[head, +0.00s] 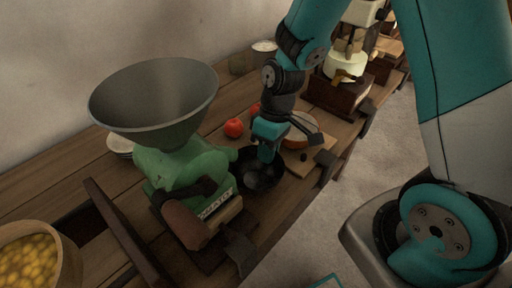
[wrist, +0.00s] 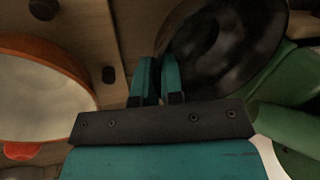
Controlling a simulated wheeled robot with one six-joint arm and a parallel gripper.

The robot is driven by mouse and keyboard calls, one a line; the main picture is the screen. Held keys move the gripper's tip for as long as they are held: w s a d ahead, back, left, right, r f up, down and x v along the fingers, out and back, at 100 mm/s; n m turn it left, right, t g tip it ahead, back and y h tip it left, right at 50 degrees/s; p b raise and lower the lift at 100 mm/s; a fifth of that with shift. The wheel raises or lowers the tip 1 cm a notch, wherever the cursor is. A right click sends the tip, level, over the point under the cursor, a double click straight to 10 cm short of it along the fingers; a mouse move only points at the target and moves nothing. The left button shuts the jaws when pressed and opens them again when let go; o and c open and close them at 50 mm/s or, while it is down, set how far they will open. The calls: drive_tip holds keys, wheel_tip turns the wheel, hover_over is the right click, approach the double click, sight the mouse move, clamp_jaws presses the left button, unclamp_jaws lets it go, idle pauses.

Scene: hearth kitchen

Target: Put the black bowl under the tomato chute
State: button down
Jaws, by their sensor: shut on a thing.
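The black bowl (head: 262,172) sits at the wooden counter beside the green tomato machine (head: 182,170), to the right of its body. The machine has a wide grey hopper (head: 155,100) on top and a lettered front plate; its chute outlet is hard to make out. My gripper (head: 266,158) reaches down at the bowl. In the wrist view my gripper (wrist: 157,75) has its fingers close together at the near rim of the black bowl (wrist: 225,45), shut on that rim. Whether the bowl touches the counter cannot be told.
Right of the bowl, an orange-rimmed bowl (head: 300,130) sits on a wooden board (head: 310,155). Red tomatoes (head: 234,127) lie behind. A bowl of yellow pieces (head: 35,255) stands front left. Another machine (head: 343,75) stands farther back. The counter's front edge is close.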

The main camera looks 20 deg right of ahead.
sight(256, 149)
drive_tip(key=w, duration=0.1)
drive_tip(key=w+a, duration=0.1)
drive_tip(key=w, duration=0.1)
drive_tip(key=shift+w+a+f+p, duration=0.25)
drive_tip(key=shift+f+p, duration=0.05)
drive_tip(key=shift+f, duration=0.5)
drive_tip(key=shift+f, duration=0.1)
drive_tip(key=c, duration=1.3)
unclamp_jaws()
drive_tip(key=shift+o, duration=0.2)
drive_tip(key=v, duration=1.2)
drive_tip(key=s+a+r+t, duration=0.1)
drive_tip(key=s+a+r, duration=0.2)
drive_tip(key=s, duration=0.6)
drive_tip(key=s+a+r+y, duration=0.1)
drive_tip(key=s+a+r, duration=0.3)
drive_tip(key=s+r, duration=0.3)
drive_tip(key=s, duration=0.3)
drive_tip(key=shift+r+t+y, duration=0.3)
drive_tip(key=shift+r+t, duration=0.05)
drive_tip(key=shift+t, duration=0.05)
